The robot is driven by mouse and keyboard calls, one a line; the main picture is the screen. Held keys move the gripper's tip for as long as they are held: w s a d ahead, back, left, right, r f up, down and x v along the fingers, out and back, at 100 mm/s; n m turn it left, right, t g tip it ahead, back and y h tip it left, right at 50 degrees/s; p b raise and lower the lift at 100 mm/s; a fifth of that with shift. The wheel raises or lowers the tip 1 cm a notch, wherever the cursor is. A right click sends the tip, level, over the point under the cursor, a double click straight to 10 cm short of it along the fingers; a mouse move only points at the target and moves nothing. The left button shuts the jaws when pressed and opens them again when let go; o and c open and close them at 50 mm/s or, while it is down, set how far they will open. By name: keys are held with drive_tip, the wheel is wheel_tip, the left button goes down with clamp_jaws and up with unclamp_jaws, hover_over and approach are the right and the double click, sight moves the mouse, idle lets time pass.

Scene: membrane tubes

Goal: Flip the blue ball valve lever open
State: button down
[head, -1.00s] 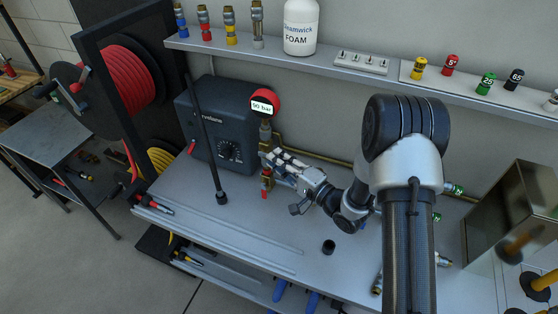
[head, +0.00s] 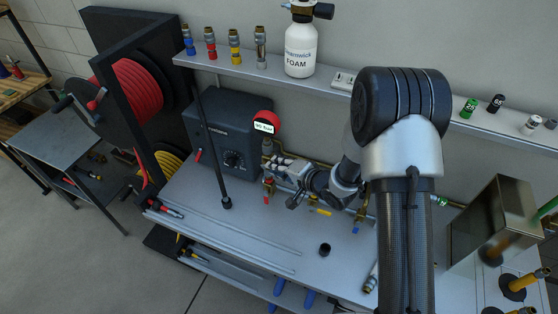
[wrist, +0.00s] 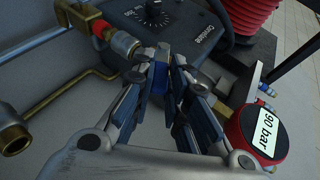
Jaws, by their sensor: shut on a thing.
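The blue lever (wrist: 160,78) shows as a small blue patch between the fingertips of my gripper (wrist: 163,70) in the wrist view. My gripper is shut on it, and the fingers hide most of the lever. In the head view my gripper (head: 273,167) is at the pipework beside the dark machine, below the red gauge (head: 267,116). The lever cannot be made out there. The red gauge (wrist: 257,137) reads 90 bar in the wrist view. The valve body is mostly hidden, so I cannot tell the lever's angle.
The dark machine (head: 236,130) stands behind and left of my gripper. A black upright rod (head: 211,150) stands in front of it. A brass pipe (wrist: 60,98) with a red-marked fitting (wrist: 102,30) runs close to my fingers.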

drive_tip(key=shift+a+r+g+h+p, duration=0.2)
drive_tip(key=shift+r+g+h+p, duration=0.2)
drive_tip(key=shift+p, duration=0.3)
drive_tip(key=shift+w, duration=0.1)
drive_tip(key=c, duration=1.6)
unclamp_jaws()
drive_tip(key=shift+f, duration=0.1)
drive_tip(key=shift+o, duration=0.2)
drive_tip(key=v, duration=1.2)
drive_tip(key=shift+a, duration=0.15)
